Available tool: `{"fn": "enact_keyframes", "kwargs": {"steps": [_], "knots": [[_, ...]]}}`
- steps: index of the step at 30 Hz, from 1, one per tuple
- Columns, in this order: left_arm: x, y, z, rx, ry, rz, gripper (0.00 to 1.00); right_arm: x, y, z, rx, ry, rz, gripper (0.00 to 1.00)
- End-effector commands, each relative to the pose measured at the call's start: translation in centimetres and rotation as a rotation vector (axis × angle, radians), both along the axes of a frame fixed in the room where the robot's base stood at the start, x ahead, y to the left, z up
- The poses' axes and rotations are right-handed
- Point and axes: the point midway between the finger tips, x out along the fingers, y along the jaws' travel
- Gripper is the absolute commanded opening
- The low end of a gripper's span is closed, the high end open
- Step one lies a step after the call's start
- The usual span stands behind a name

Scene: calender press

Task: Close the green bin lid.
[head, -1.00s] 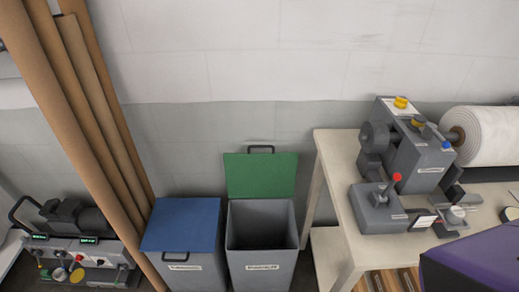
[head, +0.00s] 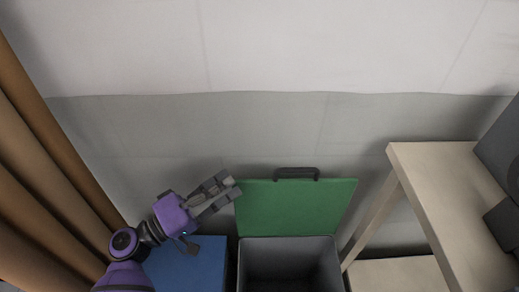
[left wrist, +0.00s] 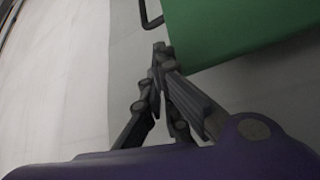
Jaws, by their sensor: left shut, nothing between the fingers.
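The green lid (head: 295,208) stands open and upright behind its grey bin (head: 290,262), with a dark handle (head: 296,173) on its top edge. The bin's opening is uncovered. My left gripper (head: 234,187) is shut and empty, just left of the lid's left edge and above the blue lid. In the left wrist view the shut fingertips (left wrist: 160,48) are near a corner of the green lid (left wrist: 225,25), with part of its handle (left wrist: 149,16) above. I cannot tell whether they touch the lid. My right gripper is not in view.
A bin with a shut blue lid (head: 190,265) stands left of the open bin. Brown rolls (head: 45,165) lean at the far left. A pale table (head: 440,190) stands at the right. The wall (head: 290,110) is close behind the lid.

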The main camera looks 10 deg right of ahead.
Motion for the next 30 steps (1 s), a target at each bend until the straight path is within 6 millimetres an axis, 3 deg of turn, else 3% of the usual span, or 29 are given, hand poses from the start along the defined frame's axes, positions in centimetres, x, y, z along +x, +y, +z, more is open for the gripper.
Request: {"fn": "enact_keyframes", "kwargs": {"steps": [5,11,19,30], "knots": [[0.6,-0.8,1.3,-0.033,-0.016,-0.015,0.0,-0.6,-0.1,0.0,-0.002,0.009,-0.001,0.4],[1.8,-3.9,2.1,-0.034,-0.016,-0.015,0.0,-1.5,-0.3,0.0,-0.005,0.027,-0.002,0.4],[3.5,-7.9,2.8,-0.03,-0.014,-0.013,0.0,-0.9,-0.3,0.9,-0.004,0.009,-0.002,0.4],[4.0,-9.2,2.8,-0.029,-0.013,-0.013,0.0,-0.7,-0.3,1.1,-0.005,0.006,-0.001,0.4]]}}
